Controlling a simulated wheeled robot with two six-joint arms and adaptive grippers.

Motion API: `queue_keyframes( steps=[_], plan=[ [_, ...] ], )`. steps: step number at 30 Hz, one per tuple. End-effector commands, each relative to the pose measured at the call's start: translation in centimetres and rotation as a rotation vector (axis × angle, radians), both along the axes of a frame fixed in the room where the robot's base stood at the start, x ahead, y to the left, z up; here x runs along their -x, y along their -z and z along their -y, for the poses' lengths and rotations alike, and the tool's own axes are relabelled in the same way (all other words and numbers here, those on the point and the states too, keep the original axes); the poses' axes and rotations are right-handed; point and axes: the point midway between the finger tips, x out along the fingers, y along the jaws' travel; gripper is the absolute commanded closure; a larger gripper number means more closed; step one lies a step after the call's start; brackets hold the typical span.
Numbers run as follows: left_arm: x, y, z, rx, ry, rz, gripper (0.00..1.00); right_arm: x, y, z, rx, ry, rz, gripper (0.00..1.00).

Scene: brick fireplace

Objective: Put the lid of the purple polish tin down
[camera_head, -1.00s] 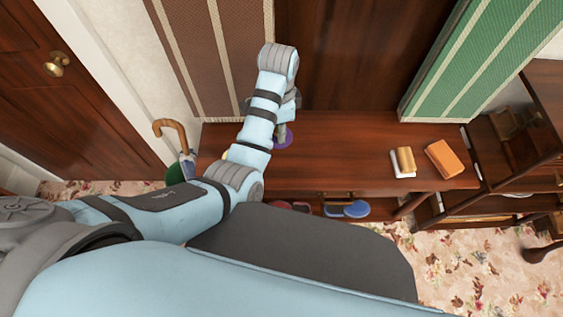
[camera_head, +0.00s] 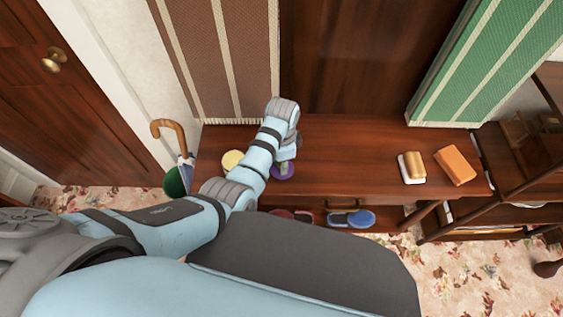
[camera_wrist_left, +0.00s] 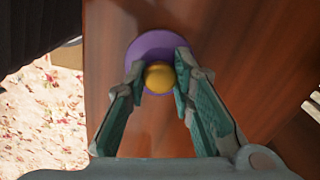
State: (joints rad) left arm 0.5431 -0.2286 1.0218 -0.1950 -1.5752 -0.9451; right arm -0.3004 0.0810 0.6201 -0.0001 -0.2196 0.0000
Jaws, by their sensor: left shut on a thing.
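The purple lid (camera_head: 287,175) shows as a small disc under my left gripper (camera_head: 283,163), over the front part of the wooden table (camera_head: 345,165). In the left wrist view the purple lid (camera_wrist_left: 150,45) has a round yellow knob (camera_wrist_left: 159,78). The fingertips of my left gripper are shut on this knob, one at each side. I cannot tell whether the lid touches the tabletop. A pale yellow round thing (camera_head: 232,160) is on the table left of my left forearm; I cannot tell if it is the tin. My right gripper is not in view.
A block with a golden top (camera_head: 414,167) and an orange block (camera_head: 455,165) lie on the table's right part. A blue thing (camera_head: 352,218) is below the front edge. An umbrella (camera_head: 172,133) stands at the left. The table's middle is clear.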

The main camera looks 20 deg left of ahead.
Motion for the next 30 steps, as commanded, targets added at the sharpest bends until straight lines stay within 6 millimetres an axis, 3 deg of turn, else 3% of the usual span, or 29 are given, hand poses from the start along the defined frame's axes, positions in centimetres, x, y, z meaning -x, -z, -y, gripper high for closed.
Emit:
queue_keyframes(
  steps=[4, 5, 8, 19, 30],
  plan=[
    [0.0, 0.5, 0.0, -0.001, 0.0, 0.0, 0.99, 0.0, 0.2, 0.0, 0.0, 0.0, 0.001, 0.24],
    [0.0, 0.4, 0.0, 0.0, 0.0, 0.0, 0.73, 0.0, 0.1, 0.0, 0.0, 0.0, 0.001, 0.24],
    [0.0, 0.4, 0.0, 0.0, 0.0, 0.0, 0.57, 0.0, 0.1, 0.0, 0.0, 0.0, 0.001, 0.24],
    [0.0, -0.5, 0.0, 0.0, 0.0, 0.001, 0.57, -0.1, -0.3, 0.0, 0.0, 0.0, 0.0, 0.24],
    [-0.1, -10.1, 0.0, 0.001, 0.001, 0.003, 0.57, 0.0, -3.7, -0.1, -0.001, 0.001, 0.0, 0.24]
  ],
)
